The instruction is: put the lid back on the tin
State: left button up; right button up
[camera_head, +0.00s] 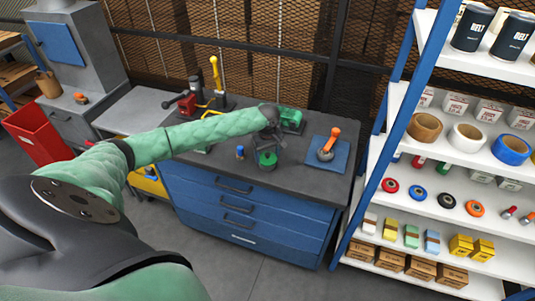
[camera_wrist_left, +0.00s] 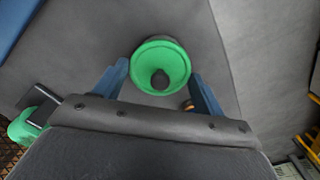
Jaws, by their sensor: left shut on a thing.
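A green round piece (camera_wrist_left: 180,66) with a dark knob in its middle sits between the fingers of my left gripper (camera_wrist_left: 162,82) in the left wrist view. The fingers are shut on its sides. In the head view the left gripper (camera_head: 268,148) reaches down over the dark worktop, and the green piece (camera_head: 266,160) shows under it. It looks like the tin or its lid; I cannot tell the two apart, nor whether it touches the worktop. My right gripper is not in view.
A small blue object (camera_head: 240,152) stands left of the gripper. A green machine (camera_head: 290,117) is behind. The shelf rack (camera_head: 380,130) stands right. The front worktop is partly clear.

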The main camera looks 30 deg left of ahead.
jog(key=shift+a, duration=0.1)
pick_arm(q)
jog(key=o, duration=1.1)
jog(key=shift+o, duration=0.5)
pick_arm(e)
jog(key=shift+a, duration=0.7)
